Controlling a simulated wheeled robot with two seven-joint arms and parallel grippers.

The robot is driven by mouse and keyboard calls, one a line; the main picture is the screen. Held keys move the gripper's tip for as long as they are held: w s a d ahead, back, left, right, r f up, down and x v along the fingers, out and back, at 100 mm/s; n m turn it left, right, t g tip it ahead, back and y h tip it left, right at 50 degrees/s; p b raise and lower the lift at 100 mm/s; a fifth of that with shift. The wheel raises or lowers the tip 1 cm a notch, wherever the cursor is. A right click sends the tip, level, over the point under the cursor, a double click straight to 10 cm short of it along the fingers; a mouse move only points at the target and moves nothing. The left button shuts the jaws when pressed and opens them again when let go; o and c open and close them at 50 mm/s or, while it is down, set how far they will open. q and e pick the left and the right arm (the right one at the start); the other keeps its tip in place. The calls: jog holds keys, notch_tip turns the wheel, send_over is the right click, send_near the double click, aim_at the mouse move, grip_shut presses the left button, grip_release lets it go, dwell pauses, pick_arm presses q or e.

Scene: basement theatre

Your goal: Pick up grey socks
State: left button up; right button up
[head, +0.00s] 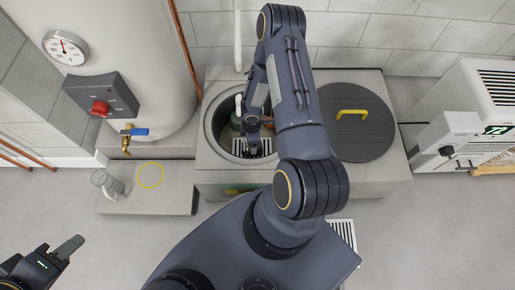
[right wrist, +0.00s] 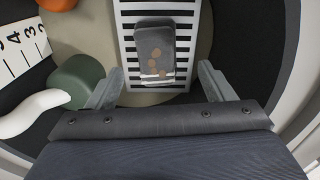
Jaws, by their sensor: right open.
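The grey socks (right wrist: 154,50) look like a dark grey bundle with tan dots and white stripes near one end. They lie on a white slotted grate (right wrist: 185,87) inside the round pit. My right gripper (right wrist: 161,69) is open and empty, its two fingers apart on either side of the socks' near end. In the head view my right arm reaches down into the pit (head: 209,125); the socks cannot be made out there. My left gripper (head: 66,249) is at the bottom left over the floor, far from the pit; its jaw opening is unclear.
In the pit, a green rounded body (right wrist: 78,80), a white pipe (right wrist: 32,115), an orange object (right wrist: 58,4) and a numbered scale (right wrist: 20,48) crowd the left side. A round lid (head: 355,135) with a yellow handle (head: 351,113) lies right of the pit. A tank (head: 125,45) stands left.

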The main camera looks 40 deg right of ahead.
jog(key=f+b, duration=0.1)
jog(key=f, duration=0.1)
jog(key=f+b, duration=0.1)
jog(key=f, duration=0.1)
jog(key=f+b, duration=0.1)
jog(key=f, duration=0.2)
jog(key=shift+w, duration=0.25)
jog(key=shift+r, duration=0.1)
jog(key=c, duration=1)
notch_tip(320, 180, up, 11)
jog(key=p, duration=0.5)
jog(key=shift+f, duration=0.2)
jog(key=shift+c, duration=0.2)
notch_tip(320, 180, up, 8)
jog(key=p, duration=0.8)
